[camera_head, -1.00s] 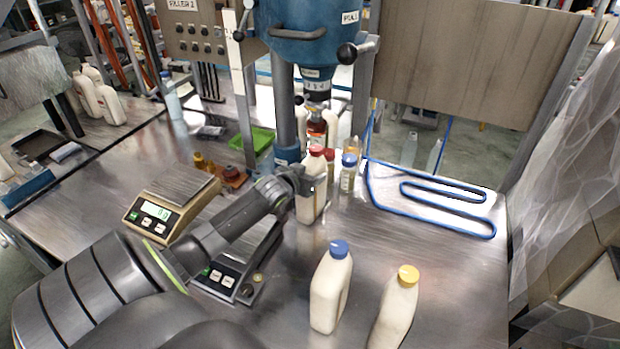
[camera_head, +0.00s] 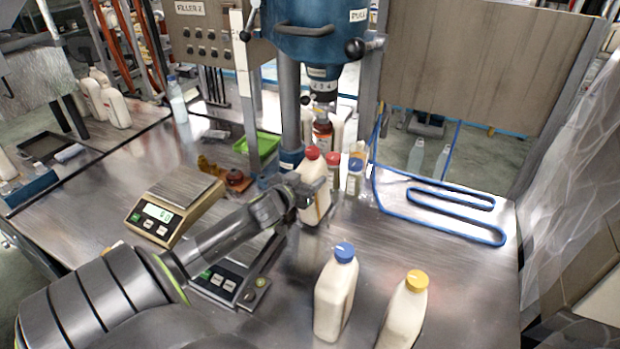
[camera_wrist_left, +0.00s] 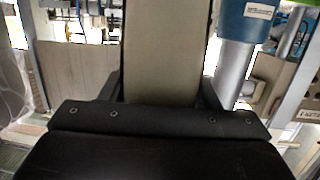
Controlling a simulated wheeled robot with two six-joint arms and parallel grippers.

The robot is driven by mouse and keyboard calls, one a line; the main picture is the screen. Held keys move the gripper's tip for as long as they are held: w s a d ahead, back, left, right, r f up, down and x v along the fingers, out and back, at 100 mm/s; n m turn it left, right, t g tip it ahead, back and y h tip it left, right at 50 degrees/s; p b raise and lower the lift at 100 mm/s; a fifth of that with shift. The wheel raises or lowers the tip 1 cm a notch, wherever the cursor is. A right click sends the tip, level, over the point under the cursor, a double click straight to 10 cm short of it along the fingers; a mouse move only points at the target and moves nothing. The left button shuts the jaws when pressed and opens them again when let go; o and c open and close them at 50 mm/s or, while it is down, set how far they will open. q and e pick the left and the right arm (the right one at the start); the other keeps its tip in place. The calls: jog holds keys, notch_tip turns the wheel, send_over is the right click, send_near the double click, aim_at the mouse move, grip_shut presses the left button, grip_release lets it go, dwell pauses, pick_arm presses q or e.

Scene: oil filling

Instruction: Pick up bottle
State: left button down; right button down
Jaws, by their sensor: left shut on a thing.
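A cream bottle with a red cap (camera_head: 314,188) stands or hangs just in front of the filler column in the head view, slightly tilted. My left gripper (camera_head: 304,198) is shut on this bottle from its left side. In the left wrist view the bottle (camera_wrist_left: 167,50) fills the space between the fingers. Whether its base touches the table cannot be told. A cream bottle with a blue cap (camera_head: 335,293) and one with a yellow cap (camera_head: 405,315) stand nearer on the table. My right gripper is not in view.
The blue filler machine (camera_head: 314,40) rises behind the held bottle. Small bottles (camera_head: 354,178) stand close on its right. Two scales (camera_head: 172,208) (camera_head: 232,275) lie left, near my left arm. A blue looped tube (camera_head: 445,215) lies on the right. A green tray (camera_head: 262,146) sits behind.

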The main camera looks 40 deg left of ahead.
aim_at(310, 159)
pick_arm(q)
jog(key=shift+t, duration=0.6)
jog(key=s+r, duration=0.1)
jog(key=r, duration=0.1)
jog(key=s+r, duration=0.1)
jog(key=r, duration=0.1)
jog(key=s+r+b, duration=0.1)
jog(key=r, duration=0.1)
jog(key=shift+s+d, duration=0.1)
jog(key=shift+d, duration=0.3)
jog(key=s+d+r+g+p, duration=0.1)
jog(key=s+d+p, duration=0.1)
jog(key=s, duration=0.8)
jog(key=s+d+g+p, duration=0.2)
jog(key=s+p, duration=0.1)
jog(key=s, duration=0.7)
jog(key=shift+s+d+r, duration=0.2)
jog(key=shift+s+r, duration=0.05)
jog(key=shift+r, duration=0.15)
